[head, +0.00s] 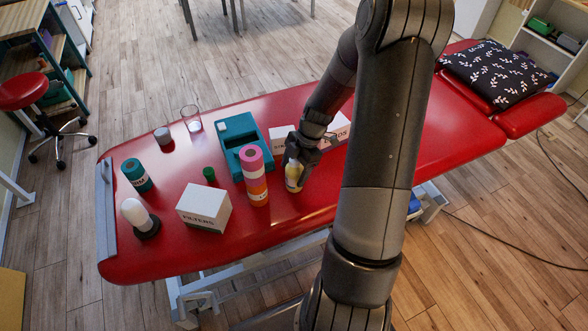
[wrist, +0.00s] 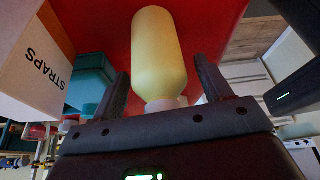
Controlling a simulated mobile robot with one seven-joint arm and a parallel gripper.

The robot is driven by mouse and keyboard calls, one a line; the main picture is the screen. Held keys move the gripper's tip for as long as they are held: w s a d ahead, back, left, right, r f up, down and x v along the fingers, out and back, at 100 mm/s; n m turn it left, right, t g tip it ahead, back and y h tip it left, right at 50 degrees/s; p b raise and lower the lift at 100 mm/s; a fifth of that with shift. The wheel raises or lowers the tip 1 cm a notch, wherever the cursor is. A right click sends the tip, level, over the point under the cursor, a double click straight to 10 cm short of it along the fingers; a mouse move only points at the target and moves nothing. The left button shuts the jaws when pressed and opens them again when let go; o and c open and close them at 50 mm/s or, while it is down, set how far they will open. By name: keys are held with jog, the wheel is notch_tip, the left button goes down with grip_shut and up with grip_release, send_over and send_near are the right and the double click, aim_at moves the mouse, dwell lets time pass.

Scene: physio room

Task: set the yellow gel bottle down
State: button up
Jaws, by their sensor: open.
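The yellow gel bottle (head: 293,176) stands upright on the red treatment couch (head: 320,205), near its front edge and just right of the pink and orange roll. My gripper (head: 303,153) is at its upper part, pointing down. In the wrist view the bottle (wrist: 160,55) lies between the two fingers of my gripper (wrist: 162,88), with its pale cap towards the palm. The fingers are apart, with a visible gap on each side of the bottle. Its base appears to rest on the red surface.
White boxes (head: 281,139) are behind my gripper; one marked STRAPS (wrist: 32,62) is close in the wrist view. A filters box (head: 204,205) stands further left. The couch's right part is clearer.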

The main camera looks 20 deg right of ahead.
jog(key=s+v, duration=0.1)
jog(key=v, duration=1.1)
notch_tip(320, 180, up, 7)
jog(key=m+h, duration=0.3)
jog(key=m, duration=0.1)
send_over(296, 173)
jog(key=s+a+r+m+t+h, duration=0.1)
jog(key=s+a+r+m+t, duration=0.2)
jog(key=s+a+r+m, duration=0.3)
jog(key=s+a+r+m+t, duration=0.3)
jog(key=s+r+m, duration=0.4)
jog(key=s+m, duration=0.2)
jog(key=shift+s+m+h, duration=0.3)
jog(key=shift+s+m, duration=0.1)
jog(key=shift+s, duration=0.25)
